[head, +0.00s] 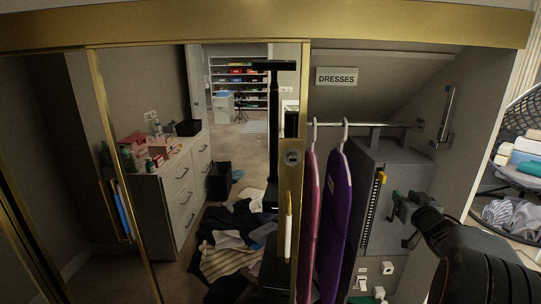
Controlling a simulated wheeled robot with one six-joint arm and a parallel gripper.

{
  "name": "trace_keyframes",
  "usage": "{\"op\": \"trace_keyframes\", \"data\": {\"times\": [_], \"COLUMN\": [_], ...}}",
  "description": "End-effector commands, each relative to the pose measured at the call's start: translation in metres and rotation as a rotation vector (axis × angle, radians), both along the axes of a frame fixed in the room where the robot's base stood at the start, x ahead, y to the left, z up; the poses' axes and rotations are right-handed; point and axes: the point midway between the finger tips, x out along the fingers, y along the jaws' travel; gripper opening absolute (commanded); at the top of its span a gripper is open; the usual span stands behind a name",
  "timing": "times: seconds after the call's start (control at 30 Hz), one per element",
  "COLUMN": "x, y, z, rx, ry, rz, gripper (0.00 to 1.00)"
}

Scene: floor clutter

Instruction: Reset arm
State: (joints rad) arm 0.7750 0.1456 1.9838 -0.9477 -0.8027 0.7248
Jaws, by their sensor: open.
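My arm comes in from the lower right. My gripper (402,217) is at its end, in front of the grey cabinet (385,170) in the closet. Its jaws are open, and I see nothing held between them. A small green patch shows at the upper finger; I cannot tell what it is. The gripper is to the right of the purple garment bag (336,210) and apart from it.
A pink garment bag (308,222) hangs left of the purple one on a rail (365,125). A gold-framed sliding door (297,170) borders a view of a white dresser (180,195) and heaped clothes (232,240). A basket chair (520,185) with folded textiles stands far right.

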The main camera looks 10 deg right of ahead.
Motion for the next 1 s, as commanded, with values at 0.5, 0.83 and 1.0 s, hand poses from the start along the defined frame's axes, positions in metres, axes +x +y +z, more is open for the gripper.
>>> {"op": "trace_keyframes", "data": {"times": [0.5,0.83,1.0], "x": [-0.124,-0.206,-0.209], "y": [0.083,0.261,0.291], "z": [-0.129,-0.129,-0.114], "rx": [0.156,0.216,0.146], "ry": [0.986,1.308,1.249], "rz": [-0.403,-0.013,0.091], "gripper": [0.4,0.4,0.4]}}
